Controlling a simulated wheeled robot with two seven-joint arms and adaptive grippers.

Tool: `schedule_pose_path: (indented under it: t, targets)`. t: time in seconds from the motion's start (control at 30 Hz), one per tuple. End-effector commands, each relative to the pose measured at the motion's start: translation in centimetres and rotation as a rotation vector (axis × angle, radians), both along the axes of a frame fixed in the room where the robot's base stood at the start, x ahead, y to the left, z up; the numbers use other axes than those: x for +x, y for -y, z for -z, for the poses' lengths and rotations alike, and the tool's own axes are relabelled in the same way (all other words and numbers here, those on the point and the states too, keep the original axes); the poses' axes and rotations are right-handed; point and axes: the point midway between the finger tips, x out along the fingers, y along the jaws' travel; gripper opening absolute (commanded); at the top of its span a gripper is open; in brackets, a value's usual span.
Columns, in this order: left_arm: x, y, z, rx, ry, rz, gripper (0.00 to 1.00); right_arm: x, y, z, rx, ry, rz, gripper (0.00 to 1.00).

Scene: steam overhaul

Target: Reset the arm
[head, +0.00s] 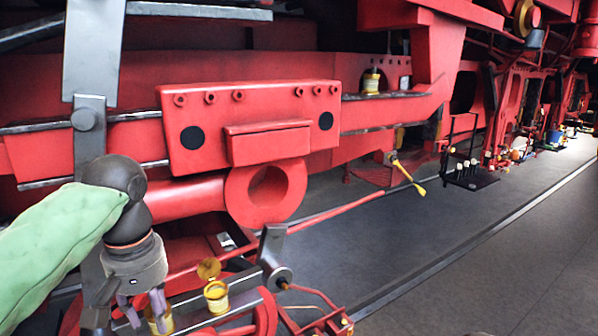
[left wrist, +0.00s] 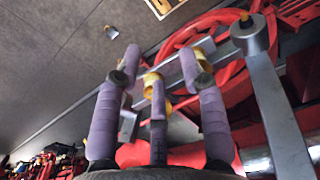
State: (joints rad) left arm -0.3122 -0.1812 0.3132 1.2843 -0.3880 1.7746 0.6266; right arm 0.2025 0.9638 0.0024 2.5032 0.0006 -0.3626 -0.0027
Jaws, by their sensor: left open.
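My left arm (head: 60,240), in a green sleeve, comes in from the left in the head view. My left gripper (head: 143,308) hangs fingers down at the lower left, in front of red and grey machine rods. Its purple fingers are spread and look empty. In the left wrist view the open fingers (left wrist: 160,75) point toward yellow tins and a red wheel. One yellow tin (head: 160,322) is partly hidden by the fingers in the head view; whether they touch it I cannot tell. My right gripper is not in view.
An open yellow tin (head: 216,298) stands just right of my gripper on the rods. The red locomotive frame (head: 250,120) fills the left and back. A yellow tin (head: 371,82) sits in a frame opening. A black rack (head: 470,178) stands farther back. Grey floor (head: 500,270) at right is clear.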

Motion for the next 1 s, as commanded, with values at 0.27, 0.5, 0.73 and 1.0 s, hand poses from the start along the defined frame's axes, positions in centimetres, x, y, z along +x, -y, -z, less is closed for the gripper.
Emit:
schedule_pose_path:
  t: [0.27, 0.5, 0.73, 1.0]
  targets:
    - [2.2, 1.1, 3.4, -0.007, -0.005, 0.037, 0.41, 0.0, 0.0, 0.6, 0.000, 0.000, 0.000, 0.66]
    - [4.9, 2.7, 8.5, -0.026, -0.012, 0.090, 0.41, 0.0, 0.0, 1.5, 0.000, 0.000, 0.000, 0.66]
    - [8.0, 4.9, 16.9, -0.063, -0.024, 0.161, 0.41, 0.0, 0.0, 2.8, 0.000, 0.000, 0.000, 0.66]
    - [10.4, 8.5, 33.8, -0.163, -0.037, 0.258, 0.41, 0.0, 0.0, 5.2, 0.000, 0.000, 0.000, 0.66]
